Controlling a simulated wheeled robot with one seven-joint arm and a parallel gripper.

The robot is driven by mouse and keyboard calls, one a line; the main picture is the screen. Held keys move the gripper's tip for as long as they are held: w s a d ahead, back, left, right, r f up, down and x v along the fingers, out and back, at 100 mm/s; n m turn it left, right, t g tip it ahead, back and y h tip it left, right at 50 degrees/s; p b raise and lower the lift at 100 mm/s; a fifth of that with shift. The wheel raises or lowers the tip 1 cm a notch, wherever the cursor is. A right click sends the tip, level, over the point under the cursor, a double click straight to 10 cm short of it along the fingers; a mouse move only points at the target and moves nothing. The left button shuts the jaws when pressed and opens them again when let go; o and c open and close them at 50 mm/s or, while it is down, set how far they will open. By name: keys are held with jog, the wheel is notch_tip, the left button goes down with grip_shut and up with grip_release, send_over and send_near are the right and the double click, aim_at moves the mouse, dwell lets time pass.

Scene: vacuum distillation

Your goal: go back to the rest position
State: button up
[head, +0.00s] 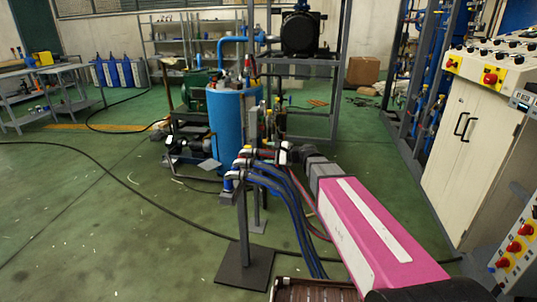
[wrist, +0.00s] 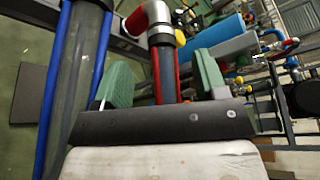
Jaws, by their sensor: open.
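My gripper (head: 290,154) is at the end of my pink arm, close to the right side of a pipe stand with valves (head: 242,168). In the wrist view my gripper (wrist: 162,78) shows two green fingers spread apart. A red hose and dark pipe (wrist: 165,72) show in the gap between them, below a white and red fitting (wrist: 152,14). A yellow cap (wrist: 180,38) sits beside that pipe. Nothing is clearly held. I cannot tell whether the fingers touch the pipe.
Blue hoses (head: 284,200) hang from the stand beside my arm. The stand has a flat floor base (head: 243,268). A blue tank (head: 227,128) stands behind it. A white control cabinet (head: 470,140) is at the right. Green floor (head: 110,220) at the left is open, crossed by a black cable.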

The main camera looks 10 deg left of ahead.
jog(key=s+d+f+n+g+h, duration=0.2)
jog(key=s+d+f, duration=0.4)
jog(key=d, duration=0.4)
jog(key=s+d+f+n+g+h, duration=0.2)
jog(key=s+d+f+n+h, duration=0.3)
jog(key=d, duration=0.5)
jog(key=s+d+f+n+g+h, duration=0.2)
jog(key=s+d+f+n+h, duration=0.2)
jog(key=s+d+f+h, duration=0.3)
jog(key=s+d+f, duration=0.1)
jog(key=d+f, duration=0.1)
jog(key=d, duration=0.1)
jog(key=shift+s+d+f, duration=0.3)
jog(key=shift+s+d, duration=0.05)
jog(key=shift+a, duration=0.1)
